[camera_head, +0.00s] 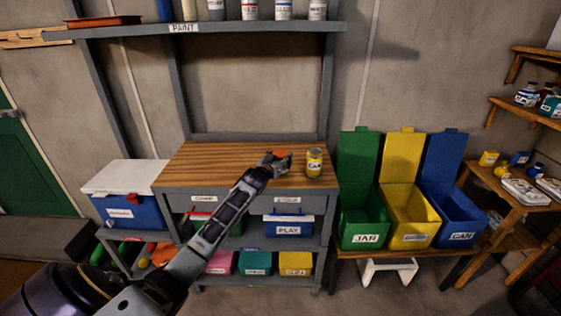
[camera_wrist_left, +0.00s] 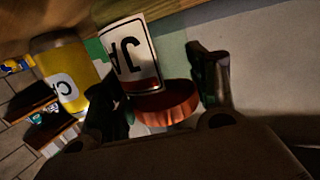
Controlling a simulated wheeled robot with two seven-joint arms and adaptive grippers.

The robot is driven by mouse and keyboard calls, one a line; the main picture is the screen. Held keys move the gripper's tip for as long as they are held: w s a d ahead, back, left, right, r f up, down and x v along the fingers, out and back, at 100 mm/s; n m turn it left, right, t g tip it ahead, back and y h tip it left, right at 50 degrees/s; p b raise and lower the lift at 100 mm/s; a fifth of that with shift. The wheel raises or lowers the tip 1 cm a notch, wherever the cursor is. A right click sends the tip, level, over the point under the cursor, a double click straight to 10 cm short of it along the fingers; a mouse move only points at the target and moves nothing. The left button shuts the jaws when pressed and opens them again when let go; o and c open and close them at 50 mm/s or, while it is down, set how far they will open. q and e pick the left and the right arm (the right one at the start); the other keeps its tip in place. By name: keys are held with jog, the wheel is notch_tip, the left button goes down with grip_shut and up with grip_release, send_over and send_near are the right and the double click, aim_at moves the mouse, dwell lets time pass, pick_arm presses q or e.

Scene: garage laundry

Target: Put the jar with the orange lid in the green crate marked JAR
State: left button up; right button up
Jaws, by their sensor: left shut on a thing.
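The jar with the orange lid (camera_head: 280,153) is on or just over the wooden workbench top, largely hidden by my left gripper (camera_head: 277,160) in the head view. In the left wrist view the orange lid (camera_wrist_left: 166,104) and the white label (camera_wrist_left: 128,58) with "JA" show between the two fingers of my left gripper (camera_wrist_left: 165,92), which is shut on the jar. I cannot tell whether the jar touches the bench. The green crate (camera_head: 365,228) marked JAR stands open on a low stand to the right, its lid raised. My right gripper is not in view.
A yellow can (camera_head: 314,163) stands on the workbench (camera_head: 205,165) just right of my gripper; it also shows in the left wrist view (camera_wrist_left: 62,76). An open yellow crate (camera_head: 408,226) and blue crate (camera_head: 455,225) stand right of the green one. A shelf (camera_head: 240,28) runs above.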

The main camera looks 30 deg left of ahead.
pick_arm(q)
jog(key=shift+f, duration=0.45)
jog(key=o, duration=0.6)
jog(key=shift+f, duration=0.1)
jog(key=o, duration=0.5)
jog(key=shift+v, duration=6)
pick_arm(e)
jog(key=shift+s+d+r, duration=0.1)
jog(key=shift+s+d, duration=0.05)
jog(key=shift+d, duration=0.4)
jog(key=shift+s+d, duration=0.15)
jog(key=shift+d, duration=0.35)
